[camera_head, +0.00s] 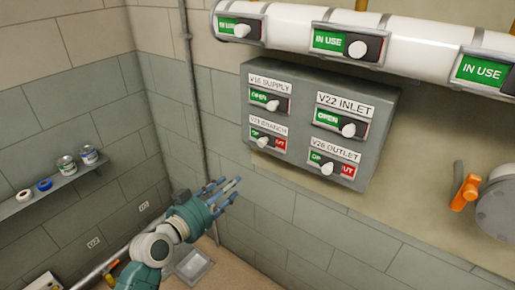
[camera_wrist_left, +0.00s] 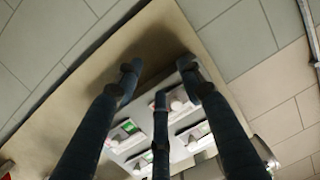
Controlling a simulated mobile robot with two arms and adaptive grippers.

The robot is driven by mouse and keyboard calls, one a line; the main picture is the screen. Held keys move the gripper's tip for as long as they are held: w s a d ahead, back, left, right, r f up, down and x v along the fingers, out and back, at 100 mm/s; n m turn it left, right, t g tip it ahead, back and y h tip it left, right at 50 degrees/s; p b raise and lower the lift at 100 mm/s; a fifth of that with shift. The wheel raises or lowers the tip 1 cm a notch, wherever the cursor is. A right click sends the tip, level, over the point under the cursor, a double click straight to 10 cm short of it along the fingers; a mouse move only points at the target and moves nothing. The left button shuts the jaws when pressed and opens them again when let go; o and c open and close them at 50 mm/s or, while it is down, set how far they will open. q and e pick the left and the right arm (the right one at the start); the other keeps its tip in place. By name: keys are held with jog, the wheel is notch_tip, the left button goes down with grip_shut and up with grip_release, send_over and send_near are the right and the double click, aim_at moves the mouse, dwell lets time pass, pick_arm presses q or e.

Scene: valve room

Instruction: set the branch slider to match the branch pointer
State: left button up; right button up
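The branch slider (camera_head: 268,138), labelled BRANCH, is at the lower left of a grey wall panel (camera_head: 385,118). Its white knob stands near mid-track, with green to its left and red to its right. I cannot make out a branch pointer. My left gripper (camera_head: 226,189) is in the air below and left of the panel, apart from it, with its fingers spread and empty. In the left wrist view its three fingers (camera_wrist_left: 160,76) are apart, with the panel beyond them; which slider is which there is unclear. My right gripper is not in view.
The panel also holds the supply (camera_head: 270,101), inlet (camera_head: 341,123) and outlet (camera_head: 333,164) sliders. A white pipe (camera_head: 405,45) with IN USE sliders runs above. A shelf (camera_head: 50,188) with cans is at left; an orange handle (camera_head: 465,193) is at right.

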pick_arm(q)
jog(key=m+h, duration=0.2)
send_near(260, 144)
jog(key=shift+t, duration=0.4)
jog(key=p+x, duration=0.1)
jog(key=x, duration=0.3)
jog(key=p+x, duration=0.1)
jog(key=x, duration=0.3)
jog(key=shift+s+d+f, duration=0.1)
jog(key=shift+f, duration=0.15)
jog(key=shift+w+d+f, duration=0.1)
jog(key=shift+w+d, duration=0.25)
jog(key=shift+w, duration=0.15)
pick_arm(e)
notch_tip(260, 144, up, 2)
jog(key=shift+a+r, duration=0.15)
pick_arm(q)
grip_shut()
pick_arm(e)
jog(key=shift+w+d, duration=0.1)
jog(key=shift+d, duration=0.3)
